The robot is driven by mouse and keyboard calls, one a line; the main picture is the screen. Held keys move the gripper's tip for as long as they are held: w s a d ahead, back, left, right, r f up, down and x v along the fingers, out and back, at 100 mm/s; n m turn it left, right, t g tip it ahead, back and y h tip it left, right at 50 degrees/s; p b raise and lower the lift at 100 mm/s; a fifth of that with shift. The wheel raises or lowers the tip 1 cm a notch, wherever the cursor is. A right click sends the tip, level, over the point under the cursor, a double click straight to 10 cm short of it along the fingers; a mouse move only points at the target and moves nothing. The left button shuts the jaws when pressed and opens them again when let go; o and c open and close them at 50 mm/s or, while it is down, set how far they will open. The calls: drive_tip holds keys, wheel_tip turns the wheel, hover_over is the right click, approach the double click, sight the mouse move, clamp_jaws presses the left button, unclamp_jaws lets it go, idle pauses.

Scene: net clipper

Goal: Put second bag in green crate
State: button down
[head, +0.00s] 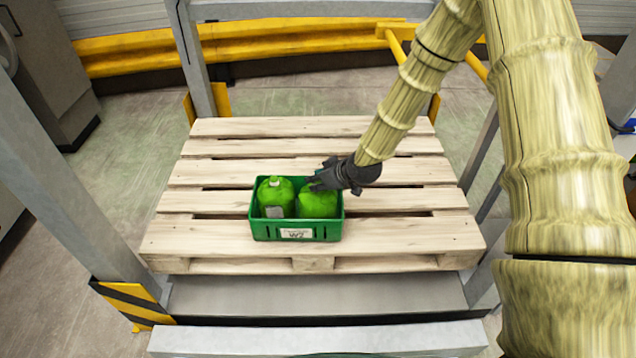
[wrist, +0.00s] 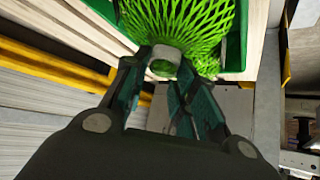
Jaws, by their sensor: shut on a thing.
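The green crate (head: 262,231) stands on the wooden pallet, with a white label on its front reading W2. A green net bag (head: 272,195) with a pale tag sits in its left half. A second green net bag (head: 320,205) is in the right half. My gripper (head: 318,180) reaches in from the right and is at the top of this right bag. In the wrist view my gripper (wrist: 165,80) is shut on the bag's neck, near a pale ring; the green netting (wrist: 190,25) spreads beyond the fingertips, beside the crate wall (wrist: 234,45). Whether the bag touches the crate floor is hidden.
The pallet (head: 400,230) has bare slats around the crate. Grey posts (head: 75,170) stand at both sides, with a yellow-black guard at the left foot. A yellow barrier (head: 250,45) runs behind.

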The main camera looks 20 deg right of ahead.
drive_tip(key=shift+f, duration=0.55)
drive_tip(key=c, duration=1.1)
unclamp_jaws()
drive_tip(key=shift+f, duration=0.1)
drive_tip(key=shift+c, duration=0.2)
